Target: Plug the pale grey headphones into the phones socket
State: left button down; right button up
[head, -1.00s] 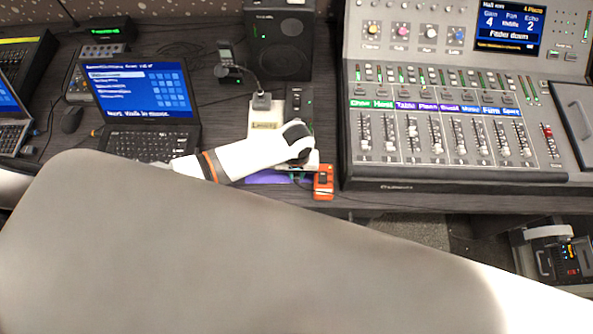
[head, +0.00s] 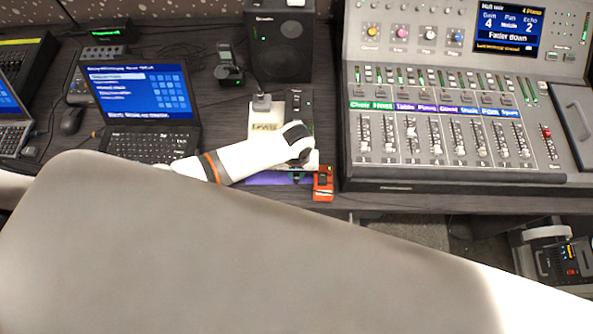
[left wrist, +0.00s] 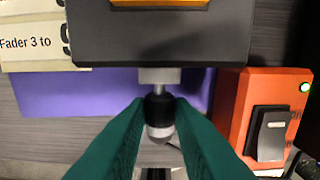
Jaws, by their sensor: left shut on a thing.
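In the left wrist view, the green fingers of my left gripper (left wrist: 160,112) are shut on a black plug (left wrist: 160,104) with a silver band. Its thin metal shaft points up the picture and meets a grey socket collar (left wrist: 159,75) on a dark box (left wrist: 165,38) with an orange label. I cannot tell how deep the shaft sits. In the head view, my left wrist covers most of the box and hides the plug; teal fingertips (head: 296,175) barely show. I cannot identify the pale grey headphones with certainty. My right gripper is not in view.
An orange box (left wrist: 265,115) with a rocker switch stands close to the right of the plug. A purple sheet (left wrist: 100,95) lies below. The mixing desk (head: 455,180) is to the right, a laptop (head: 150,140) to the left, a speaker (head: 282,45) behind.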

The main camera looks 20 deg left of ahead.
pick_arm(q)
jog(key=shift+w+a+p, duration=0.15)
jog(key=shift+w+p, duration=0.35)
jog(key=shift+p, duration=0.2)
dwell(2.2)
jog(key=c, duration=1.2)
grip_release()
notch_tip(320, 180, up, 12)
